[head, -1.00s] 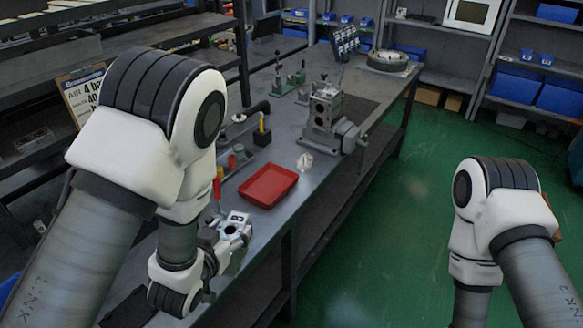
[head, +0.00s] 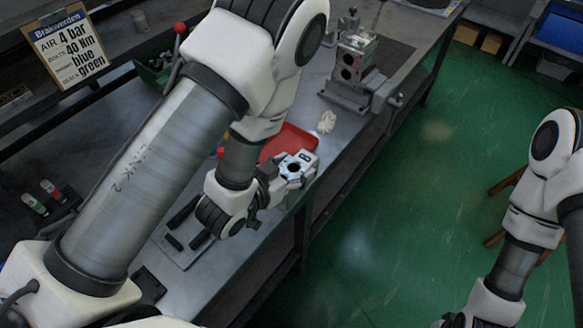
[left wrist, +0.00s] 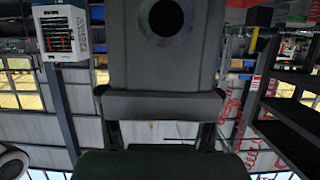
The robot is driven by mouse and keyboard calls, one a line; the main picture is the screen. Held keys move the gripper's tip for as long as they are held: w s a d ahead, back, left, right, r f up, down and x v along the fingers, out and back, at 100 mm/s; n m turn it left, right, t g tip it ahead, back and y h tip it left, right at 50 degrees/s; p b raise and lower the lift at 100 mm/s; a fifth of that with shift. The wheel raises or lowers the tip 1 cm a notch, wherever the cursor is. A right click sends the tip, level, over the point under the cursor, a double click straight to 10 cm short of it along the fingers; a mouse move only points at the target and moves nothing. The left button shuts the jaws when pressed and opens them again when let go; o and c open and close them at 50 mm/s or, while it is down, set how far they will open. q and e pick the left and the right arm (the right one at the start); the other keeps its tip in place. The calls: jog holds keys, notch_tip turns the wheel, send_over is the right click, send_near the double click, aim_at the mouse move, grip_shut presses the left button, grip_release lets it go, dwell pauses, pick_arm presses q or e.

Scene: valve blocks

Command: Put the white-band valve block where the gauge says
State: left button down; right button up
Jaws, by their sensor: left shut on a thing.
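My left gripper (head: 272,186) is shut on a pale metal valve block (head: 296,165) with a dark round hole in its top face. It holds the block near the bench's front edge, in front of the red tray (head: 291,139) in the head view. I cannot make out a white band on the block, and its lower part is hidden. The left wrist view shows a dark grey body with a round hole filling the middle, too close to tell what it is. My right arm is at the right edge; its gripper is out of view. I cannot make out a gauge.
A vise-like metal fixture (head: 352,75) stands further back on the bench, with a crumpled white cloth (head: 326,121) before it. A grey plate with black bars (head: 184,244) lies nearer. A printed sign (head: 70,48) reads "AIR 4 bar, 40 Nm, blue, green".

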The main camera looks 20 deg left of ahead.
aim_at(293, 157)
pick_arm(q)
jog(key=w+b, duration=0.1)
jog(key=w+a+f+b, duration=0.1)
jog(key=b, duration=0.1)
jog(key=w+b, duration=0.2)
jog(key=shift+w+a+f, duration=0.1)
jog(key=shift+a+f, duration=0.05)
jog(key=shift+f, duration=0.2)
pick_arm(e)
notch_tip(293, 157, down, 7)
pick_arm(q)
jog(key=w+a+p, duration=0.1)
jog(key=w, duration=0.2)
jog(key=w+a+f+p, duration=0.1)
jog(key=w+p, duration=0.1)
jog(key=w, duration=0.1)
jog(key=w+a+f+p, duration=0.1)
jog(key=w, duration=0.2)
jog(key=shift+w+f, duration=0.35)
jog(key=shift+f, duration=0.4)
pick_arm(e)
jog(key=r, duration=0.4)
jog(key=shift+w+a+r, duration=0.1)
jog(key=shift+w+r, duration=0.15)
pick_arm(q)
jog(key=shift+r, duration=0.1)
